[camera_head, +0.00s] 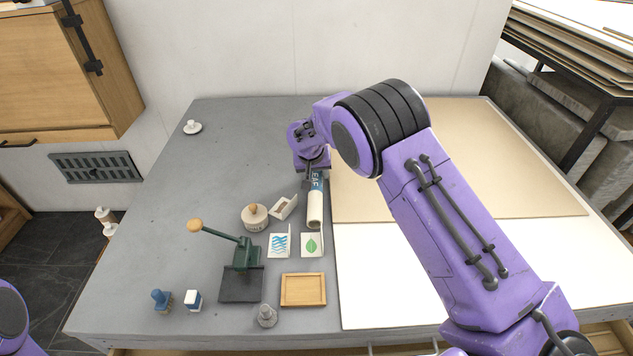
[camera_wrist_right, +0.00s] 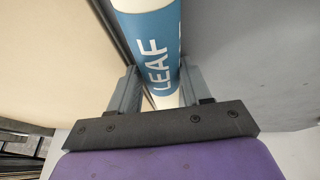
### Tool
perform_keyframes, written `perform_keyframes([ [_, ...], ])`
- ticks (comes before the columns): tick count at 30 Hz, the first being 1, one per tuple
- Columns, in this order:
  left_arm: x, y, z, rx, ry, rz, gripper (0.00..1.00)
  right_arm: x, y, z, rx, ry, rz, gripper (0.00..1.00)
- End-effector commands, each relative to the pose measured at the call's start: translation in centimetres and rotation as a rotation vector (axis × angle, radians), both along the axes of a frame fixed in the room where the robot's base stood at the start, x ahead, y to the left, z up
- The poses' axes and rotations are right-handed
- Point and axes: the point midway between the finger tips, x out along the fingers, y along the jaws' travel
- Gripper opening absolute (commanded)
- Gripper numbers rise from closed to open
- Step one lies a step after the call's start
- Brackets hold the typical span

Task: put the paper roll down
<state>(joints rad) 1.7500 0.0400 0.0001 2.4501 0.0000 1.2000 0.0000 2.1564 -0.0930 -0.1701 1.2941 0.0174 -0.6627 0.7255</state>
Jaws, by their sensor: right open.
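The paper roll (camera_head: 315,208) is white with a blue band reading "LEAF". In the head view it lies lengthwise at the left edge of the boards, seemingly on the grey table (camera_head: 180,250). My right gripper (camera_head: 312,182) is over its far part and hides some of it. In the right wrist view, the roll (camera_wrist_right: 150,45) passes between the two fingers of my right gripper (camera_wrist_right: 157,80). The jaws are open, one finger on each side of the roll. My left gripper is out of view.
Left of the roll stand a round wooden-knobbed pot (camera_head: 255,219) and a green lever press (camera_head: 243,255). Two printed cards (camera_head: 312,252) and a wooden tray (camera_head: 303,305) lie near its front end. A tan board (camera_head: 480,165) and white sheet (camera_head: 385,275) cover the right side. The far left table is mostly clear.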

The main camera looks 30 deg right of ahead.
Motion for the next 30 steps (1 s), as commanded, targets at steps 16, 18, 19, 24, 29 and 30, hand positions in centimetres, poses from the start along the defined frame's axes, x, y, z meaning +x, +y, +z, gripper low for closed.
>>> perform_keyframes([
  [16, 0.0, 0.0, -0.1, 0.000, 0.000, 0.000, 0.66, 0.0, 0.0, 0.1, -0.001, -0.001, 0.001, 0.06],
  [18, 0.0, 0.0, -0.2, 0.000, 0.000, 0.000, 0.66, 0.0, 0.0, 0.5, 0.000, -0.002, 0.001, 0.06],
  [19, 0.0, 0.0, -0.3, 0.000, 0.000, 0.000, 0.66, 0.1, 0.1, 0.7, 0.000, -0.003, 0.001, 0.06],
  [24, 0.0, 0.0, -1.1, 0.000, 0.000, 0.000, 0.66, 0.0, 0.2, 3.4, 0.000, -0.004, 0.001, 0.06],
  [29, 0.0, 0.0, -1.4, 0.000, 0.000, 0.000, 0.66, -2.4, 2.1, 7.0, -0.002, -0.004, 0.002, 0.06],
  [30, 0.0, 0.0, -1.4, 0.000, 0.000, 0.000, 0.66, -3.0, 2.6, 8.0, -0.002, -0.005, 0.002, 0.06],
])
